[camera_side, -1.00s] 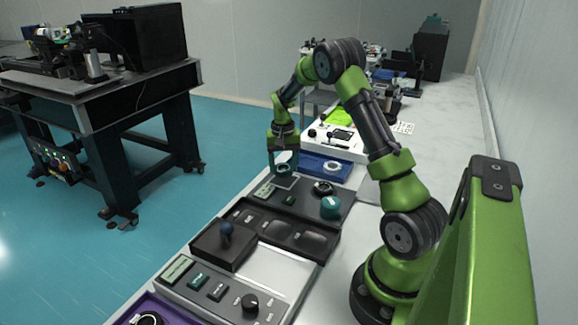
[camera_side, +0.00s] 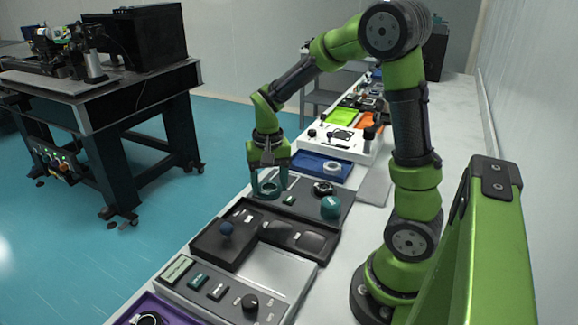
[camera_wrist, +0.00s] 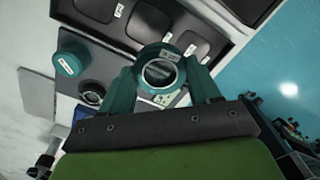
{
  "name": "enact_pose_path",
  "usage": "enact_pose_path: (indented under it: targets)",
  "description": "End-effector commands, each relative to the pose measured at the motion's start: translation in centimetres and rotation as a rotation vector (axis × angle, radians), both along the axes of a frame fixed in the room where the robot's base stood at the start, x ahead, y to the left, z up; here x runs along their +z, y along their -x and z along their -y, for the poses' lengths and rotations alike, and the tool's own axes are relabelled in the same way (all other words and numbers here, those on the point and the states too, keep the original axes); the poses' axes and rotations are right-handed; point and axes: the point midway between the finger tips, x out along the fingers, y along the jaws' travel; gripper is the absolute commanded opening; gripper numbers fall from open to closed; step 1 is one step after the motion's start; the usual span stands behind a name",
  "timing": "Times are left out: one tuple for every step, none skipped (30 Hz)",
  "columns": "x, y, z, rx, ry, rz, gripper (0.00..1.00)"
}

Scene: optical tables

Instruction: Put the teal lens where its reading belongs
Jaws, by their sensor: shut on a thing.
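The teal lens (camera_side: 268,193) is a ring with a white label, also seen in the wrist view (camera_wrist: 160,84). My gripper (camera_side: 269,186) is shut on it, with one teal fingertip on each side in the wrist view (camera_wrist: 163,88). The lens is over the left part of a dark panel (camera_side: 308,207), apparently above its surface; the exact gap cannot be told. A black tray (camera_side: 285,236) with labelled compartments lies in front of that panel in the side view; its compartments also show at the top of the wrist view (camera_wrist: 145,22). The label's reading is too small to read.
A teal cylinder (camera_side: 330,207) and a dark ring (camera_side: 323,188) stand on the panel's right. A blue tray (camera_side: 309,167) with a pale ring lies behind. A grey console (camera_side: 223,290) with a display lies nearer.

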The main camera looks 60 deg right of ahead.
Motion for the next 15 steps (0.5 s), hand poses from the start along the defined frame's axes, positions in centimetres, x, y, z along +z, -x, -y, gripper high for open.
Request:
enact_pose_path:
  targets:
    - [-0.5, 1.1, -0.7, -0.013, -0.001, -0.005, 0.30]
    - [-0.8, 1.5, -0.9, -0.026, -0.001, -0.007, 0.30]
    - [-1.2, 2.1, -1.1, -0.043, 0.000, -0.010, 0.30]
    - [-1.5, 2.6, -1.1, -0.059, 0.001, -0.014, 0.30]
    - [-1.8, 2.8, -1.1, -0.074, 0.003, -0.016, 0.30]
    - [-2.3, 3.1, -1.1, -0.092, 0.005, -0.020, 0.30]
    - [-2.5, 2.9, -1.0, -0.100, 0.008, -0.014, 0.30]
    - [-2.9, 2.9, -1.0, -0.108, 0.009, -0.014, 0.30]
    - [-3.4, 2.8, -0.9, -0.115, 0.010, -0.012, 0.30]
    - [-4.0, 2.8, -0.9, -0.117, 0.010, -0.013, 0.30]
    - [-4.5, 2.9, -0.9, -0.120, 0.010, -0.013, 0.30]
    - [-5.1, 2.9, -0.9, -0.121, 0.010, -0.014, 0.30]
    - [-5.5, 2.8, -0.9, -0.120, 0.010, -0.013, 0.30]
    - [-5.9, 2.8, -0.9, -0.120, 0.010, -0.012, 0.30]
    - [-6.2, 2.8, -0.9, -0.119, 0.010, -0.011, 0.30]
